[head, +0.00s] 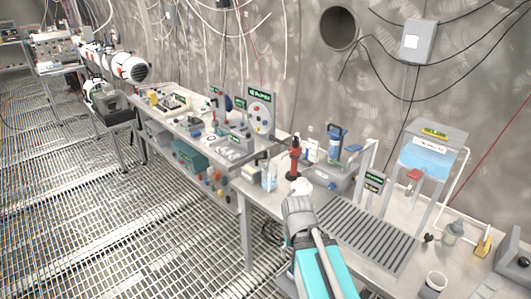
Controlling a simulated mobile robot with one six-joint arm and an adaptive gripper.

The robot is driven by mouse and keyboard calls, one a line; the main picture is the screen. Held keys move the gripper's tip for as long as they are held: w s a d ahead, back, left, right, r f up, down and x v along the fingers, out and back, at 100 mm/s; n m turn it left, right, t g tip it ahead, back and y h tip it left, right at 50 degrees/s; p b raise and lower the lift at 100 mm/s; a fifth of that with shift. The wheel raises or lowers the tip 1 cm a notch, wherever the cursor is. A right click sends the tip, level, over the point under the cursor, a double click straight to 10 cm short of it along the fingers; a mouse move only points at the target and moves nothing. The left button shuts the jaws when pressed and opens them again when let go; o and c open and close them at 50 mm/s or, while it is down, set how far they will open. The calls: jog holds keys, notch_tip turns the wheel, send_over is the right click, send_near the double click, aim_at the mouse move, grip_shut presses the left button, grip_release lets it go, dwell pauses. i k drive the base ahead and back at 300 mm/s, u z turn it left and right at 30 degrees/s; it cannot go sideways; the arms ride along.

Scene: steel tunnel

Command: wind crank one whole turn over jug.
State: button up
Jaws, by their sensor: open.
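I cannot make out a crank or a jug for certain. A red upright device (295,157) stands on the bench, just beyond the end of my visible arm. A small red part (414,175) sits below the blue-fronted tank (427,160) at the right; it may be a handle or tap. A pale cup-like vessel (434,285) stands at the near right edge. My turquoise arm rises from the bottom centre to a grey joint. My gripper's fingers do not show, and the joint hides part of the bench behind it.
A slotted grey drain grid (365,238) lies right of my arm. A blue-handled device (336,143) stands on a grey box behind it. The grated floor (130,230) at left is clear.

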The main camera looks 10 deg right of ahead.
aim_at(261, 158)
jog(key=z, duration=0.05)
jog(key=i, duration=1)
jog(key=u, duration=0.05)
